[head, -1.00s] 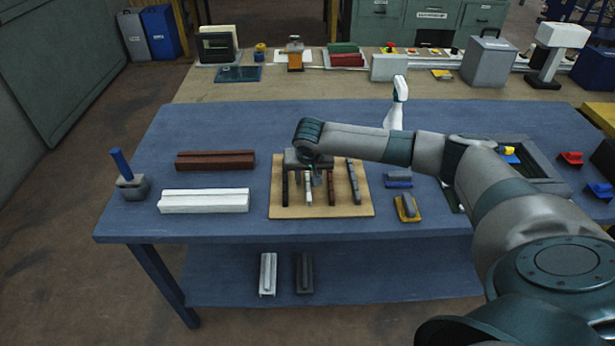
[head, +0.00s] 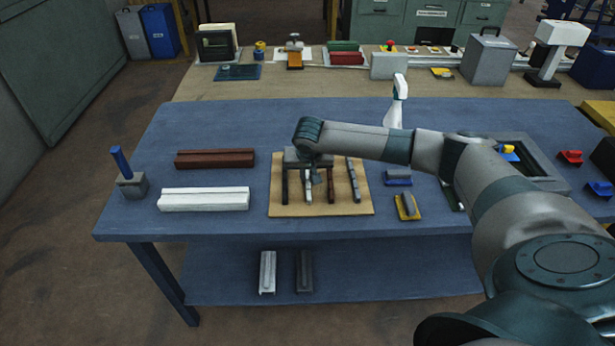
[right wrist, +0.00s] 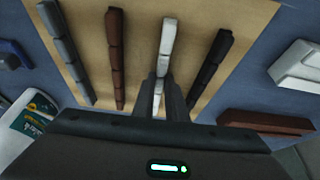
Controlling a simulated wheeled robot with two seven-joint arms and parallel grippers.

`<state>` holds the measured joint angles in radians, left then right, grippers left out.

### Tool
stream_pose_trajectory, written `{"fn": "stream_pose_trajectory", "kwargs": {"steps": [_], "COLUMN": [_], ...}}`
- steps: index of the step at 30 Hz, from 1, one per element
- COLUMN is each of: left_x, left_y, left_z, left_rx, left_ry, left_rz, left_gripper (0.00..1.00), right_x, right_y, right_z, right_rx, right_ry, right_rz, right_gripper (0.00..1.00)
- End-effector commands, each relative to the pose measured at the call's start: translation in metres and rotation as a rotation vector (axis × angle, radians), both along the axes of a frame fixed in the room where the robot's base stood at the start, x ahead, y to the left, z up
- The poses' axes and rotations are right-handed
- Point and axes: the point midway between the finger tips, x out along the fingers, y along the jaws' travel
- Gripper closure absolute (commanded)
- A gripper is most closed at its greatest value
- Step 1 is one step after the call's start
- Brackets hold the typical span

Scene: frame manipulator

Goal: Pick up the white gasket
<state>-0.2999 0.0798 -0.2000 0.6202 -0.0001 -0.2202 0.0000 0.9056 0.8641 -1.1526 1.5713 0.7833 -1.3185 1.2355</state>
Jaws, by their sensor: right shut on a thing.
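The white gasket (head: 308,188) is a short white strip on the tan board (head: 290,211), between a black gasket (head: 285,186) and a brown gasket (head: 331,186). My right gripper (head: 312,174) is over its far part, pointing down, and hides some of it. In the right wrist view the white gasket (right wrist: 167,38) runs up from between the fingers (right wrist: 158,98), which are shut on it. I cannot tell whether it is clear of the board. My left gripper is not in view.
A grey gasket (head: 353,179) lies at the board's right side. A white frame bar (head: 204,199) and a brown bar (head: 215,158) lie to the left. A spray bottle (head: 395,102) stands behind my right arm.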

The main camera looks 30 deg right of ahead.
Motion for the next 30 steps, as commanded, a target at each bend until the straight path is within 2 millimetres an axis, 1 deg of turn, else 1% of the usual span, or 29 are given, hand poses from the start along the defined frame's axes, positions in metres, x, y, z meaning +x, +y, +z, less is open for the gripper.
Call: {"fn": "stream_pose_trajectory", "kwargs": {"steps": [5,8,13,17,24,30], "left_x": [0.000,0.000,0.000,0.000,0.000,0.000], "left_y": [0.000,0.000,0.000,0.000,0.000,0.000], "left_z": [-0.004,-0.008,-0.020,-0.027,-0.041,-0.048], "left_rx": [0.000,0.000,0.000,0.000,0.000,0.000], "left_ry": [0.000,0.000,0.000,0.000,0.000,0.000], "left_rz": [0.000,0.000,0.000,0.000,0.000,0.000], "left_gripper": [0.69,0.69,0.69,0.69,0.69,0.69], "right_x": [0.001,0.001,0.001,-0.021,-0.060,-0.085], "right_y": [0.000,0.000,0.000,-0.015,-0.040,-0.056], "right_z": [0.006,0.015,0.040,0.052,0.080,0.099], "right_rx": [0.001,0.001,0.002,-0.001,-0.001,-0.001], "right_ry": [-0.003,-0.003,-0.006,-0.002,-0.001,-0.001], "right_rz": [0.000,0.000,0.000,0.000,-0.001,-0.001], "right_gripper": [1.00,1.00,1.00,1.00,1.00,1.00]}}
